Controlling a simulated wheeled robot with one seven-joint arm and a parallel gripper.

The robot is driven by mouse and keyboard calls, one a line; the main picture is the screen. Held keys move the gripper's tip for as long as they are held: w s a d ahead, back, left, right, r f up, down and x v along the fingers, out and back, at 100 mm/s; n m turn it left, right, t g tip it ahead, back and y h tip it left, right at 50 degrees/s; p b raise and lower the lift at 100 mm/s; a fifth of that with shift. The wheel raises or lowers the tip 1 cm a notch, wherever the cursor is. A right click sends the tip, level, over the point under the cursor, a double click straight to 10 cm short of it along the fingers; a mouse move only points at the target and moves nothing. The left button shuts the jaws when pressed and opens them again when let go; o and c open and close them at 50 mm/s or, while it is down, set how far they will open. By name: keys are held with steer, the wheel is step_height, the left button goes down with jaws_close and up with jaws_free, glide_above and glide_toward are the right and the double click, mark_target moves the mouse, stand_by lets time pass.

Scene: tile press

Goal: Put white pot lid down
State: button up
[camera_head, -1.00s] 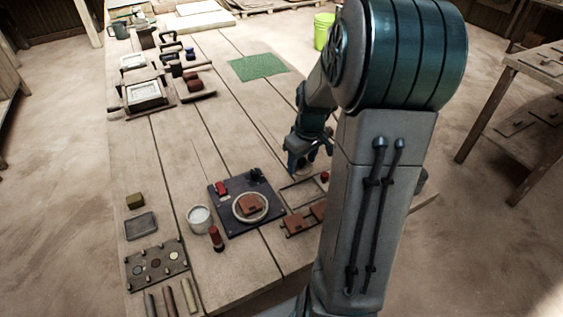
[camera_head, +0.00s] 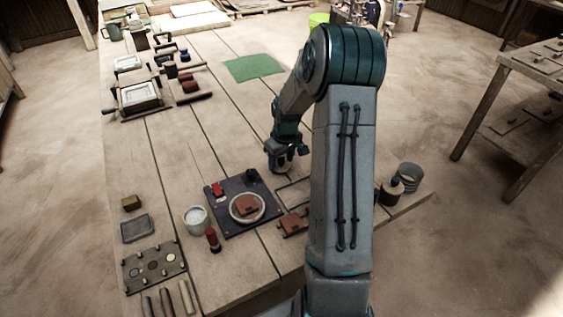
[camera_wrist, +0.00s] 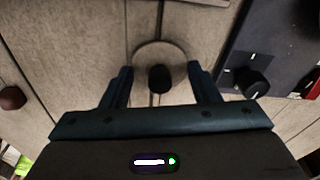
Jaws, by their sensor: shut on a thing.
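The white pot lid (camera_wrist: 143,56) is a pale round disc with a black knob (camera_wrist: 160,78) in the wrist view. My gripper (camera_wrist: 159,68) has one finger on each side of the lid and is shut on it. In the head view my gripper (camera_head: 281,160) is low over the table, behind the dark plate with a round white ring. The lid lies flat below the fingers, over the planks; I cannot tell whether it touches them.
The dark plate (camera_head: 215,213) with knobs and a brown tile stands close by. A green mat (camera_head: 254,67) lies farther back. A ribbed grey pot (camera_head: 408,177) is at the right edge. Bare planks lie between mat and gripper.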

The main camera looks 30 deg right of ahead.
steer(key=shift+f, duration=0.5)
steer(key=shift+f, duration=0.2)
steer(key=o, duration=1)
steer(key=shift+r, duration=0.1)
